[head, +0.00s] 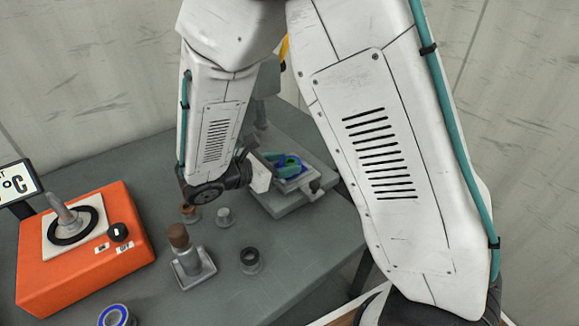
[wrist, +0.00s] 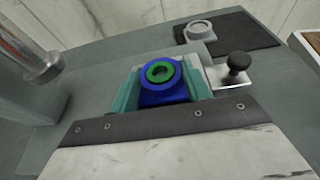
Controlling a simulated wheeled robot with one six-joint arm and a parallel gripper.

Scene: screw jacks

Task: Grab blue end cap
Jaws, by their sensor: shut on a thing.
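My gripper (head: 284,163) has teal fingers, which stand on either side of the blue end cap (wrist: 165,98) in the wrist view. They are closed on it. The cap has a blue block-like body with a round top, and a green ring (wrist: 160,72) sits in that top. In the head view only a bit of blue (head: 290,174) shows between the fingers. The cap is over a grey fixture (head: 291,207); I cannot tell whether it touches it.
The fixture has a dark knob (wrist: 238,64). A grey round part (wrist: 200,31) lies beyond it. An orange device (head: 80,265) stands at left. A brown-topped post on a base (head: 188,268), small caps and a blue-ringed part (head: 115,316) stand on the grey table.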

